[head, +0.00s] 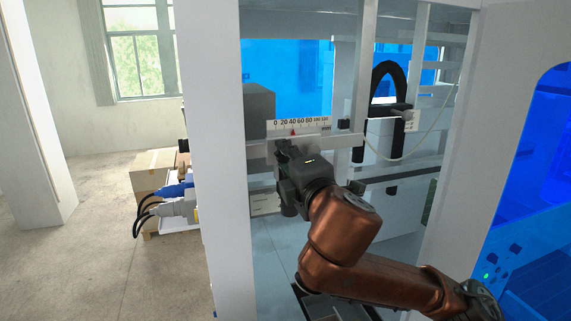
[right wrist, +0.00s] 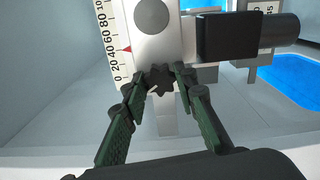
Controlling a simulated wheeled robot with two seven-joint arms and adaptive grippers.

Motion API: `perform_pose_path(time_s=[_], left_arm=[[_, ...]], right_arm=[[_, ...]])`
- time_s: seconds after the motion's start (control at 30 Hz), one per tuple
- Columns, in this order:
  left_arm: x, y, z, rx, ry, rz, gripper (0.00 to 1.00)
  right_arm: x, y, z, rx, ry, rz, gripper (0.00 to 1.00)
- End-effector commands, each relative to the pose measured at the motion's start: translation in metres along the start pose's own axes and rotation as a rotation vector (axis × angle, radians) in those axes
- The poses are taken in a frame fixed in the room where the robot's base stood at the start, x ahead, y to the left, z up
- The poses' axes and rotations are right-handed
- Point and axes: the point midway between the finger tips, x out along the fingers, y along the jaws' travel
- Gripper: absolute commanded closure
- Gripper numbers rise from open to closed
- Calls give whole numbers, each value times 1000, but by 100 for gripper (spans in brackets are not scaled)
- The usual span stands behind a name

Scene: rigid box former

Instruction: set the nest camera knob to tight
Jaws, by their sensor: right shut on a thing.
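The knob (right wrist: 160,79) is a dark, lobed star knob on a light grey carriage block in the right wrist view. My right gripper (right wrist: 162,78) is shut on it, with one green-padded fingertip on each side. In the head view my right gripper (head: 288,165) reaches into the machine just below the scale, and the knob cannot be made out there. The camera (right wrist: 245,36) is a black box with a cylinder beside the carriage. A white scale (right wrist: 116,38) has a red pointer (right wrist: 127,49) near 40. My left gripper is out of view.
A white upright post (head: 212,150) stands left of my right arm, and a thinner post (head: 364,70) rises behind it. A black arched hose (head: 390,72) is at the back right. Cardboard boxes (head: 152,170) stand outside at left.

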Motion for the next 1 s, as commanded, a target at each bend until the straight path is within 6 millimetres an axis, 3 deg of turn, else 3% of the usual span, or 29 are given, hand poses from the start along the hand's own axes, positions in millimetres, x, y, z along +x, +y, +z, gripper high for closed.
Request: perform_pose_path(time_s=[0.5,1.0], left_arm=[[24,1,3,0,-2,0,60],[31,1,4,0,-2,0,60]], right_arm=[[0,-3,-1,437,1,-2,98],[0,-2,-1,604,0,-3,98]])
